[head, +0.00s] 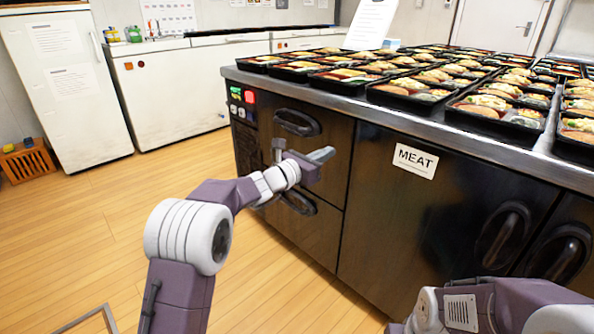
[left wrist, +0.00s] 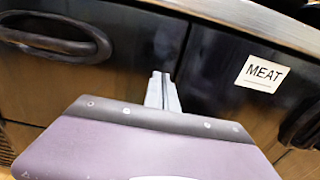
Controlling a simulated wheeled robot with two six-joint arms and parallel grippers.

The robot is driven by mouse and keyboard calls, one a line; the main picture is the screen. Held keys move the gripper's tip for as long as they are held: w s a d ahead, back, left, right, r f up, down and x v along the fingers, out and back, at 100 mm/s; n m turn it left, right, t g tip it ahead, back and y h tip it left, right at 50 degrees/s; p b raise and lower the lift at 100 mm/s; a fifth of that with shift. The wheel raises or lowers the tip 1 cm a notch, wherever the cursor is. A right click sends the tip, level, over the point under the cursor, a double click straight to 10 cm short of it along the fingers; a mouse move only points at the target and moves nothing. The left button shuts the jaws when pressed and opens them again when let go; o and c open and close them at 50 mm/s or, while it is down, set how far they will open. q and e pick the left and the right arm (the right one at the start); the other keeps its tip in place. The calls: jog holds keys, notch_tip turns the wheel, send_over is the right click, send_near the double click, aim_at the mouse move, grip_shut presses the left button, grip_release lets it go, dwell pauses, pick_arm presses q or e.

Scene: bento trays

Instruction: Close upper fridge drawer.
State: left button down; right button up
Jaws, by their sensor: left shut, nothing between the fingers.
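The upper fridge drawer (head: 325,130) is a dark front with a black recessed handle (head: 297,121), at the left end of the counter. It looks about flush with the unit, but a small gap cannot be ruled out. The handle also shows at upper left in the left wrist view (left wrist: 60,42). My left gripper (head: 322,155) is shut and empty, in front of the drawer's lower part. In the left wrist view its fingers (left wrist: 162,82) point at the dark front near the seam beside the MEAT door. Contact cannot be told. My right gripper is out of view.
A lower drawer handle (head: 299,202) sits below my left gripper. The MEAT door (head: 420,225) is to the right. Several bento trays (head: 410,107) cover the counter. White freezers (head: 185,90) stand behind left.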

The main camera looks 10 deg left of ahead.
pick_arm(q)
jog(key=p+v, duration=0.2)
jog(key=v, duration=0.7)
notch_tip(320, 180, up, 6)
jog(key=s+d+m+h+p, duration=0.1)
jog(key=s+d+p, duration=0.1)
jog(key=p, duration=0.2)
jog(key=s+d+f+m+g+y+p, duration=0.1)
jog(key=s+d+f+m+g+p, duration=0.2)
jog(key=s, duration=0.4)
jog(key=s+d+f+m+g+p, duration=0.1)
jog(key=s+d+f+m+g, duration=0.1)
jog(key=s+f+m+g, duration=0.5)
jog(key=s+a+f+m+g+y+p, duration=0.1)
jog(key=s+a+f+m+g+y, duration=0.1)
jog(key=s+a+f+m+y, duration=0.5)
jog(key=s+a+f+m+g+y, duration=0.1)
jog(key=s+a+f+m+y, duration=0.3)
jog(key=s+a+m, duration=0.5)
notch_tip(320, 180, up, 37)
jog(key=a+m+p, duration=0.1)
jog(key=p, duration=3.7)
jog(key=shift+w+a, duration=0.25)
jog(key=shift+w, duration=0.2)
